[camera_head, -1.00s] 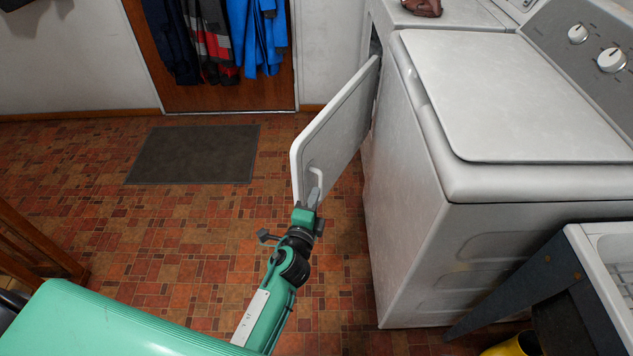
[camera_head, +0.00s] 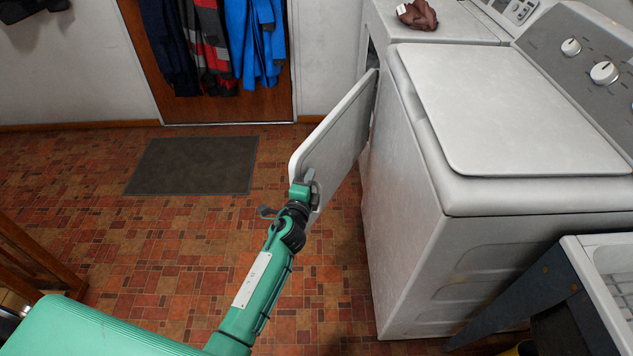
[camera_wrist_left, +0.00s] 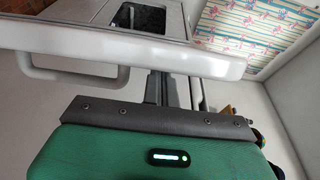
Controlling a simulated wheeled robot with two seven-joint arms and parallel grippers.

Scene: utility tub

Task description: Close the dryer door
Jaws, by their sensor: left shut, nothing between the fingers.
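The white dryer door (camera_head: 338,133) stands open, swung out from the dryer (camera_head: 468,22) behind the washer. In the left wrist view the door (camera_wrist_left: 130,52) crosses the upper part as a white panel, with its curved handle (camera_wrist_left: 70,78) on the left. My left gripper (camera_head: 308,180) is shut and empty at the door's near edge, with its fingers by the handle area. In the wrist view its fingers (camera_wrist_left: 160,88) reach up to the door's edge; whether they touch it I cannot tell. The dark dryer opening (camera_wrist_left: 140,17) shows beyond the door. My right gripper is not seen.
The white washer (camera_head: 440,180) stands to the right, close beside the door. A utility tub (camera_head: 600,290) is at lower right. A brown item (camera_head: 418,15) lies on the dryer. A grey mat (camera_head: 190,165) lies on the open tiled floor at left.

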